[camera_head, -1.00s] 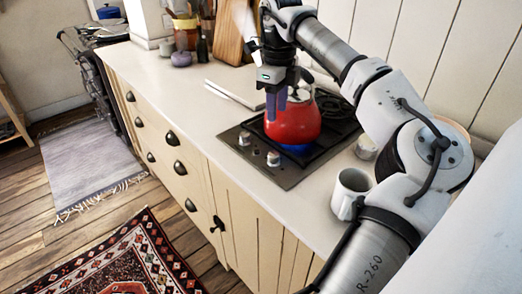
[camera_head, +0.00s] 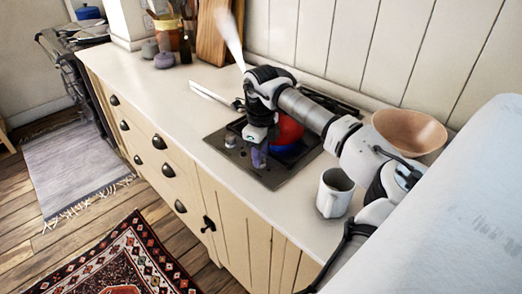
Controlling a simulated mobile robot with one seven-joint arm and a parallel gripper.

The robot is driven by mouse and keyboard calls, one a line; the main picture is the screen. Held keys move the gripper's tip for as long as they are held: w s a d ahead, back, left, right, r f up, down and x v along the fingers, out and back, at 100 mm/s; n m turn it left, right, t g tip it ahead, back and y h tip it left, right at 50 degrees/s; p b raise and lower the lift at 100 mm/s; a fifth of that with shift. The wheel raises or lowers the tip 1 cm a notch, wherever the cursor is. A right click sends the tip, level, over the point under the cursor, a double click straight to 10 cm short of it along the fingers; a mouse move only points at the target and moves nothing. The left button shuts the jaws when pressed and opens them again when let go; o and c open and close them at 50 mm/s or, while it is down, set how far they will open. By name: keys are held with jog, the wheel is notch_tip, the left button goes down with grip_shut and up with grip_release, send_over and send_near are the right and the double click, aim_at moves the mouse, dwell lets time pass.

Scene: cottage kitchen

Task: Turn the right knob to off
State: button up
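The black hob (camera_head: 218,141) is set in the white counter, with its knobs along the front edge. The left knob (camera_head: 231,141) shows just left of my gripper. The right knob is hidden behind my gripper (camera_head: 259,157), whose purple-blue fingers point down over the hob's front edge. The fingers look close together, but I cannot tell whether they are open, shut or touching the knob. The red kettle (camera_head: 289,130) stands on the hob behind my gripper, partly covered by my arm. A blue glow shows at its lower part, and white steam rises above.
A white mug (camera_head: 334,193) stands right of the hob, and a brown bowl (camera_head: 409,131) is farther back. A white utensil (camera_head: 212,95) lies left of the hob. Wooden boards (camera_head: 214,35) lean on the wall. The counter's left stretch is mostly clear.

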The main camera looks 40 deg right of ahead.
jog(key=c, duration=0.7)
jog(key=shift+b, duration=0.3)
jog(key=shift+f+m+b, duration=0.15)
jog(key=shift+m+b, duration=0.6)
jog(key=shift+m, duration=0.35)
jog(key=m+b, duration=0.2)
jog(key=m, duration=0.1)
jog(key=shift+a+m, duration=0.1)
jog(key=shift+m, duration=0.2)
jog(key=m+b, duration=0.3)
jog(key=m, duration=0.3)
jog(key=shift+a+b, duration=0.1)
jog(key=shift+b, duration=0.25)
jog(key=m+b, duration=0.1)
jog(key=m, duration=0.2)
jog(key=m+b, duration=0.1)
jog(key=m, duration=0.2)
jog(key=shift+w+r, duration=0.15)
jog(key=shift+r, duration=0.05)
